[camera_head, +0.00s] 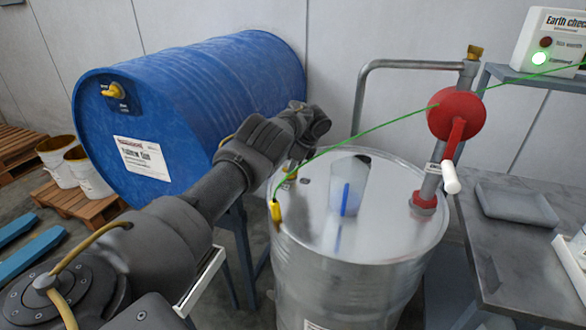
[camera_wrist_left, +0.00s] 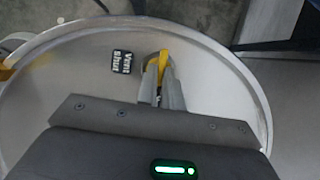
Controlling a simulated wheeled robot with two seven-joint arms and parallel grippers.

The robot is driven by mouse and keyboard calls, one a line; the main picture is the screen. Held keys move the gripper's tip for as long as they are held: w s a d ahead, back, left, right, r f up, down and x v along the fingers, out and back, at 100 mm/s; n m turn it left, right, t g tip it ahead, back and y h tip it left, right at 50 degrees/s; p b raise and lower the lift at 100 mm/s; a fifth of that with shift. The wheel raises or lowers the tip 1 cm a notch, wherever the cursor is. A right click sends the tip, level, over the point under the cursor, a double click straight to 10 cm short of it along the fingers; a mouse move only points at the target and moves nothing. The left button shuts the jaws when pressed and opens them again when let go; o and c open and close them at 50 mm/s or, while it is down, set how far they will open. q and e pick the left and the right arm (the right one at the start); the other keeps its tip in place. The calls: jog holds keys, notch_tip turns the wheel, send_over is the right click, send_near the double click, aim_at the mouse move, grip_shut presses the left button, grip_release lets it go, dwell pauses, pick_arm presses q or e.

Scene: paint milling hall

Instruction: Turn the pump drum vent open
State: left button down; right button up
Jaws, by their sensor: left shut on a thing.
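The silver pump drum (camera_head: 345,285) stands upright, with a red hand pump (camera_head: 456,115) on its right side. My left gripper (camera_head: 291,170) reaches down to the left back of its lid. In the left wrist view my left gripper (camera_wrist_left: 163,82) is shut on the yellow vent handle (camera_wrist_left: 163,62), mostly hidden between the fingers. A dark tag (camera_wrist_left: 122,62) beside it reads "Vent Shut". In the head view only a bit of yellow shows below the fingers. My right gripper is in neither view.
A yellow clamp (camera_head: 275,212) grips the drum's left rim, with a green wire running to the earth check box (camera_head: 548,45). A blue drum (camera_head: 190,105) lies behind left.

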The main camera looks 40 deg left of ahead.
pick_arm(q)
jog(key=shift+r, duration=0.1)
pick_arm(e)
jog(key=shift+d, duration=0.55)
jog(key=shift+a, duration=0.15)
pick_arm(q)
jog(key=c, duration=1.6)
grip_release()
jog(key=shift+a, duration=0.1)
jog(key=shift+o, duration=0.3)
jog(key=v, duration=1.1)
jog(key=shift+b, duration=0.45)
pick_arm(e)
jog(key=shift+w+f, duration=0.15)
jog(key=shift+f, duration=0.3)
